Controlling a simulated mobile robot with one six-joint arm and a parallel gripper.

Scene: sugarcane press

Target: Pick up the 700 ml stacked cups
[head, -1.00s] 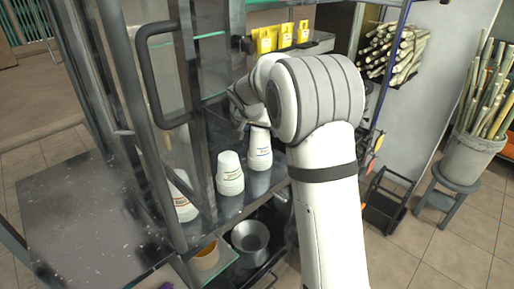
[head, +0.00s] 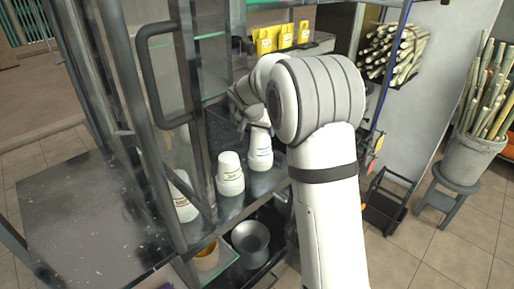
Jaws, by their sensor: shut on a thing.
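Three stacks of white upside-down cups stand in a row on the metal shelf (head: 236,203). The right stack (head: 260,152) is under my gripper (head: 254,117), which is shut on its top end. The middle stack (head: 230,174) stands just left of it, apart from the gripper. The left stack (head: 183,197) is partly behind the frame of the glass door. The print on the cups is too small to read, so I cannot tell which stack is the 700 ml one. My arm hides part of the gripper and the fingertips are small and dark.
The door handle (head: 143,80) and frame stand left of the cups. A metal pot (head: 250,238) and a yellowish container (head: 206,257) sit below. Yellow packets (head: 283,39) stand behind. Sugarcane fills a rack (head: 395,50) and a bucket (head: 470,160) at the right.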

